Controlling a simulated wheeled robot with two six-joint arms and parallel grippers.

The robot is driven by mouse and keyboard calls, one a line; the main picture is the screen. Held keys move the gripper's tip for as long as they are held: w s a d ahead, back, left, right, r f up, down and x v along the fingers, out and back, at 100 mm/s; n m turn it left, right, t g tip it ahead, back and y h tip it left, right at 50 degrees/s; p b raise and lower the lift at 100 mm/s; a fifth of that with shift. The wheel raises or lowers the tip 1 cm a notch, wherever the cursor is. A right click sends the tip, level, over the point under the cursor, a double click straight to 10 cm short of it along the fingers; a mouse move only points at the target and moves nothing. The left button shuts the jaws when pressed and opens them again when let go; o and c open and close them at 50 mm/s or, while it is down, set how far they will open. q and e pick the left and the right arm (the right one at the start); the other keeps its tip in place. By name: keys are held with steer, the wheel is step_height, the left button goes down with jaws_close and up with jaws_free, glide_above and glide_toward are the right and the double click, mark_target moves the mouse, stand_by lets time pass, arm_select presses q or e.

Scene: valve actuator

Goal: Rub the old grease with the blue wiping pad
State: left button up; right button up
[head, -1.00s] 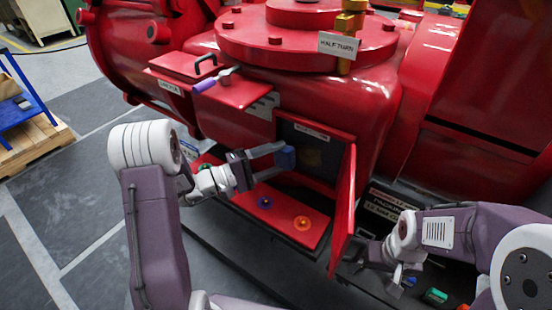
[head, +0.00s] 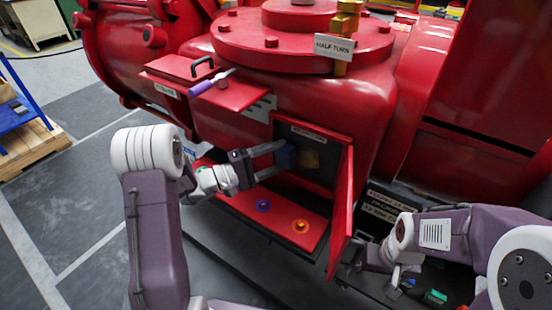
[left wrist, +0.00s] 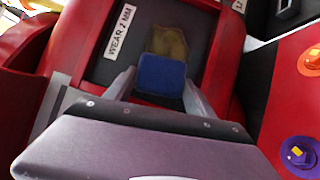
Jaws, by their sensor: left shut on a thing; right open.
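The blue wiping pad (head: 286,157) is held between the fingers of my left gripper (head: 276,160), at the mouth of the open compartment in the red valve body. The pad also shows in the left wrist view (left wrist: 160,75). The old grease is a tan patch (head: 308,159) on the dark inner wall of the compartment; in the left wrist view the grease patch (left wrist: 168,42) lies just beyond the pad. I cannot tell whether pad and grease touch. My right gripper (head: 398,282) is open at the lower right, beyond the open door.
The red door (head: 341,215) stands open to the right of the compartment. A red shelf (head: 280,219) below carries a blue-purple knob (head: 263,206) and an orange knob (head: 300,226). A purple-handled tool (head: 201,88) lies on the ledge above. A green item (head: 435,297) lies near my right gripper.

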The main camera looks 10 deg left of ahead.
mark_target(289, 163)
arm_select(q)
steer(key=shift+s+d+f+b, duration=0.1)
steer(key=shift+s+d+b, duration=0.2)
steer(key=shift+d, duration=0.4)
steer(key=shift+s+d+b, duration=0.3)
steer(key=shift+d, duration=0.4)
arm_select(e)
steer(key=shift+f, duration=0.65)
arm_select(q)
steer(key=shift+s+d, duration=0.15)
steer(key=shift+d, duration=0.15)
